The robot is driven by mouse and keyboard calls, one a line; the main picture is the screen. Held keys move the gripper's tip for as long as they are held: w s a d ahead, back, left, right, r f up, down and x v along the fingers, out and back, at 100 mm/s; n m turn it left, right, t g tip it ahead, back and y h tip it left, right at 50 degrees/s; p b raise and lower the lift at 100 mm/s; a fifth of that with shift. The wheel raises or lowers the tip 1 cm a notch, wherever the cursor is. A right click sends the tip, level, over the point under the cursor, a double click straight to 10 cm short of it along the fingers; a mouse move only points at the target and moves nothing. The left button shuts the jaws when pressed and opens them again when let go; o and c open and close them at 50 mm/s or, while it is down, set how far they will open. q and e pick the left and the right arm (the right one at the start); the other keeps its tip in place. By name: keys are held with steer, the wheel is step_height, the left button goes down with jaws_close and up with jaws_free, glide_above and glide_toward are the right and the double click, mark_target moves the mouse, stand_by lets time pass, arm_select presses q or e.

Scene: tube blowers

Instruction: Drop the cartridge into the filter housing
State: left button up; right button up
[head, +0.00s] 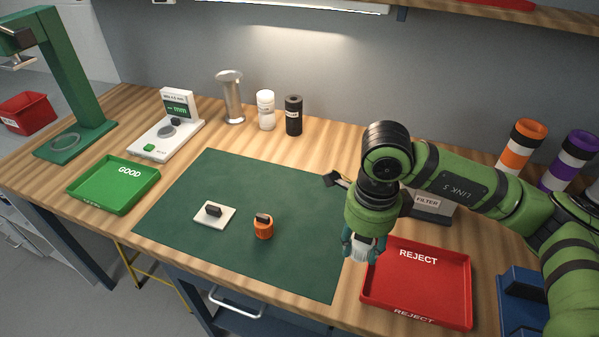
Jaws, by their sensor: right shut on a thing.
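My right gripper (362,252) is shut on a whitish cartridge (361,247), seen between its teal fingers. It points down at the right edge of the green mat, left of the red REJECT tray. A grey box labelled FILTER (428,203) stands behind my right arm and is partly hidden by it. I cannot tell whether this box is the filter housing or a holder for filters. The cartridge is apart from the box, in front and to the left of it. My left gripper is not in view.
The green mat (200,180) holds a white plate (202,222) and an orange cup (264,231), each with a dark piece. A green GOOD tray (97,199), a gauge (152,144) and the red REJECT tray (400,302) surround it. A metal cylinder (232,100) and bottles stand behind.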

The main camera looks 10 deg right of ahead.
steer(key=n, duration=0.6)
steer(key=shift+w+a+r, duration=0.1)
steer(key=shift+a+r, duration=0.05)
steer(key=shift+a, duration=0.15)
steer(key=n, duration=0.6)
steer(key=shift+w+a+r+n, duration=0.15)
steer(key=shift+a+n, duration=0.15)
steer(key=shift+n, duration=0.1)
steer(key=n, duration=0.6)
steer(key=shift+w+a+r+n, duration=0.1)
steer(key=shift+w+a+n, duration=0.05)
steer(key=shift+a+n, duration=0.15)
steer(key=n, duration=0.5)
steer(key=shift+a+r, duration=0.1)
steer(key=shift+a, duration=0.1)
